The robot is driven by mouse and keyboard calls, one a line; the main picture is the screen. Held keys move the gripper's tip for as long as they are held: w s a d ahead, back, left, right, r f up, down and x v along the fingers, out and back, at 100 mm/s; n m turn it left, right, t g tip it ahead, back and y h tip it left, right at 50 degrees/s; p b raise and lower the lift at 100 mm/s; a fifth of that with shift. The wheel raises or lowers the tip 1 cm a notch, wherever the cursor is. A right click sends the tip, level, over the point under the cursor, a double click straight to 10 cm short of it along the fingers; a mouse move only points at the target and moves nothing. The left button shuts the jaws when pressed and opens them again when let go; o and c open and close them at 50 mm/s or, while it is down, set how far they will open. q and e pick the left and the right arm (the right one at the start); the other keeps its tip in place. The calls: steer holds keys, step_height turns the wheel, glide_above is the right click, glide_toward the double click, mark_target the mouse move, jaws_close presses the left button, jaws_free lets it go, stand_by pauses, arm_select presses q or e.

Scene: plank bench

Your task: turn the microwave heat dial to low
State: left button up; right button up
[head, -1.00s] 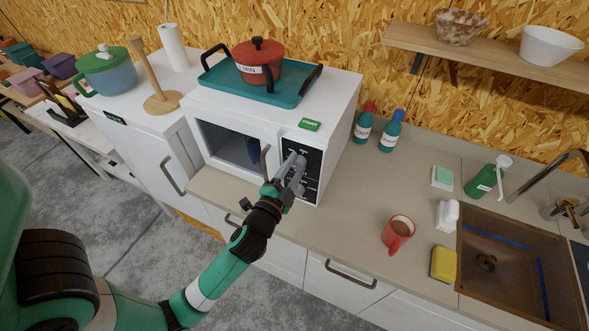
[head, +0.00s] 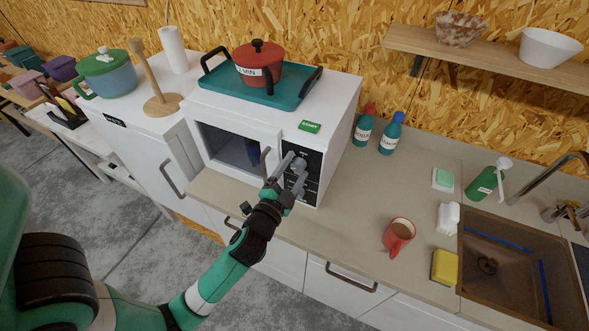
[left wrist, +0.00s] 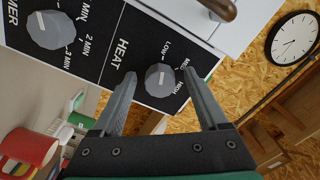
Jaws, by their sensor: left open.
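The white microwave (head: 345,135) stands on the counter with a black control panel on its right front. In the left wrist view the grey heat dial (left wrist: 160,80) sits beside the word HEAT, with LOW, MED and HIGH printed around it. A pale pointer line shows on its face, but I cannot tell exactly which label it marks. My left gripper (head: 292,168) is in front of the panel. In the left wrist view its open fingers (left wrist: 159,76) lie on either side of the heat dial; I cannot tell whether they touch it. My right gripper is not in view.
The grey timer dial (left wrist: 48,29) is on the same panel. A green start button (head: 310,126) and a teal tray (head: 290,97) with a red pot (head: 258,62) are on top of the microwave. Two bottles (head: 390,135) stand to its right. A red mug (head: 398,235) is on the counter.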

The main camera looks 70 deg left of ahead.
arm_select(q)
steer(key=b+v, duration=0.2)
steer(key=v, duration=0.9)
steer(key=shift+s+d, duration=0.2)
